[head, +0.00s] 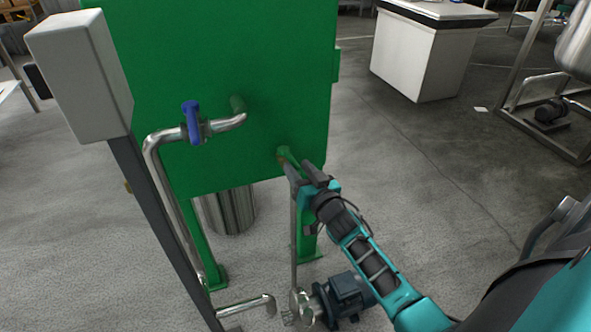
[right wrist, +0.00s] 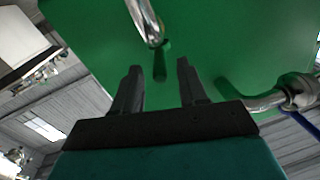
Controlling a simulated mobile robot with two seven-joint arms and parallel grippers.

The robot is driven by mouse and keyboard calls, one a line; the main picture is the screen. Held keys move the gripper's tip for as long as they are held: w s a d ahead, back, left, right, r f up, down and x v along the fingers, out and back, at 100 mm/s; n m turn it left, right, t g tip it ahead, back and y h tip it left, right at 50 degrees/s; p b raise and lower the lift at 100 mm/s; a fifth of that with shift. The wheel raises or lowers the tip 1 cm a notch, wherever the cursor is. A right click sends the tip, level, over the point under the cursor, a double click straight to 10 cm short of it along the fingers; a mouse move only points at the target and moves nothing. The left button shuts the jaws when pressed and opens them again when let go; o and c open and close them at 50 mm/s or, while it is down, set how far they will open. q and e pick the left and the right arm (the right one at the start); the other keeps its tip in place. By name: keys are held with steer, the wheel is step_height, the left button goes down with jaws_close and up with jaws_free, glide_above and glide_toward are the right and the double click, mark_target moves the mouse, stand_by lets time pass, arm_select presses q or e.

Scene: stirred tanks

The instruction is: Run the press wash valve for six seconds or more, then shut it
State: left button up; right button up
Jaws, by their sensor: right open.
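A valve with a blue handle (head: 191,118) sits on a steel pipe at the upper left of the green press housing (head: 225,60); the handle stands upright in the head view. Part of the blue handle (right wrist: 300,122) shows at the right edge of the right wrist view. My right gripper (head: 299,170) is open near a small green stub (head: 286,153) on the housing's lower right. In the right wrist view the stub (right wrist: 160,62) and a steel pipe end lie ahead, between the fingertips. I cannot tell whether the fingers touch it. My left gripper is not in view.
A grey box on a dark post (head: 78,75) stands at the left, in front of the housing. Pipes and a motor (head: 345,297) sit low near my right arm. A white cabinet (head: 422,55) stands behind right. Open floor lies between.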

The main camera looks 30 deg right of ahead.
mark_target(291, 160)
steer(key=shift+w+d, duration=0.15)
steer(key=shift+w, duration=1.05)
steer(key=shift+c, duration=0.2)
jaws_close()
